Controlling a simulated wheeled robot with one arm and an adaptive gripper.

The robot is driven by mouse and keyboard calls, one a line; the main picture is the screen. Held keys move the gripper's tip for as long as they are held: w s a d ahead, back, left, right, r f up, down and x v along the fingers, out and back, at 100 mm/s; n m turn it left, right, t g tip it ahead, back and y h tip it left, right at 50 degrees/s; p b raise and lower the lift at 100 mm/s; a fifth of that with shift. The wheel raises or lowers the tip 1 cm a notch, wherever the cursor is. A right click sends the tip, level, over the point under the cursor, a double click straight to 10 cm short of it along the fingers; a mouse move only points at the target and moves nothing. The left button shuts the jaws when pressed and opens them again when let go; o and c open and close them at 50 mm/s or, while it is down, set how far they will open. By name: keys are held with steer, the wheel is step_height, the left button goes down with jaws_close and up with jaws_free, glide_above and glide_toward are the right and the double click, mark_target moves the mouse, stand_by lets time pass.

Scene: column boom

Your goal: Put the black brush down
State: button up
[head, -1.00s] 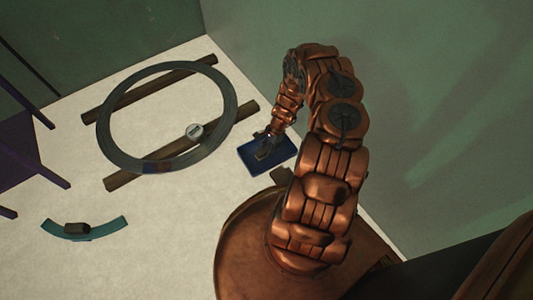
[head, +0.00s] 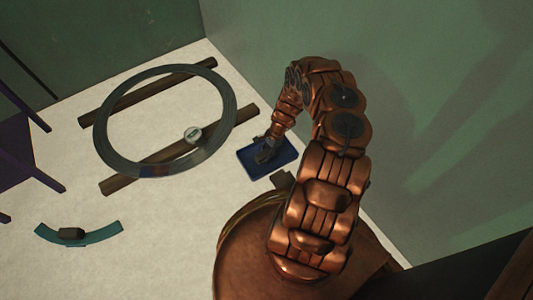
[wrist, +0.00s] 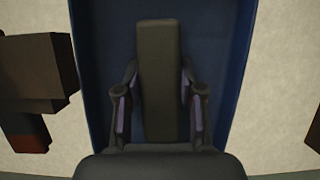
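The black brush (wrist: 160,75) is a long dark block that lies over the blue tray (wrist: 228,60) in the wrist view. It sits between the two fingers of my gripper (wrist: 160,95). A narrow gap shows between the brush and the finger pads on each side, so the fingers look open around it. In the head view my gripper (head: 267,147) is low over the blue tray (head: 286,158), and the brush is mostly hidden there. The brush looks to rest on the tray, but its underside is hidden.
A teal curved piece (head: 106,234) with a dark block (head: 72,233) lies front left. A green wall (head: 300,40) stands close behind my arm.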

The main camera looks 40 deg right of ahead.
steer(key=o, duration=0.5)
steer(key=shift+c, duration=0.2)
steer(key=shift+r, duration=0.1)
